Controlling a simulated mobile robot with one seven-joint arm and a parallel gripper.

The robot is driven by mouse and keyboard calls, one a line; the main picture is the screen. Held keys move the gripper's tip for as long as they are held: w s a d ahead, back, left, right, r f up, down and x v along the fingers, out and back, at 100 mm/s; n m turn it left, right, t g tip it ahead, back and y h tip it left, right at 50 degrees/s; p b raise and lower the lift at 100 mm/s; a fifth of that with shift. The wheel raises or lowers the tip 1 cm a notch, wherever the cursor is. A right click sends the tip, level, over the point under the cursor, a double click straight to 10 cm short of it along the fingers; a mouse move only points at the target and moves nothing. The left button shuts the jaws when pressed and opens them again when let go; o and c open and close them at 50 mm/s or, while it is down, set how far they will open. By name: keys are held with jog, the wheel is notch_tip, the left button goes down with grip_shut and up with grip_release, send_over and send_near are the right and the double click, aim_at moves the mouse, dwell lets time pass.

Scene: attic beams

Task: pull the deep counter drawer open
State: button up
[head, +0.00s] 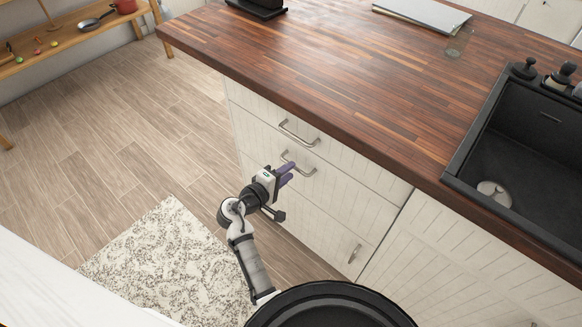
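A white counter front has a top drawer (272,122) with a grey bar handle (299,133). Below it is a second drawer (335,187) with a similar handle (299,166). A lower front panel (315,228) has a handle (354,253) near its right edge. All these fronts look closed. I cannot tell for sure which one is the deep drawer. My gripper (287,174), with purple fingers, is at the second drawer's handle and overlaps its left part. I cannot tell if the fingers touch or enclose the bar.
The wooden countertop (330,70) overhangs the drawers. A black sink (530,150) is at right, and a glass (459,42) stands on top. A patterned rug (165,262) lies on the floor at left. A wooden shelf (75,35) is at upper left.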

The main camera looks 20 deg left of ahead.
jog(key=shift+x, duration=1.15)
grip_shut()
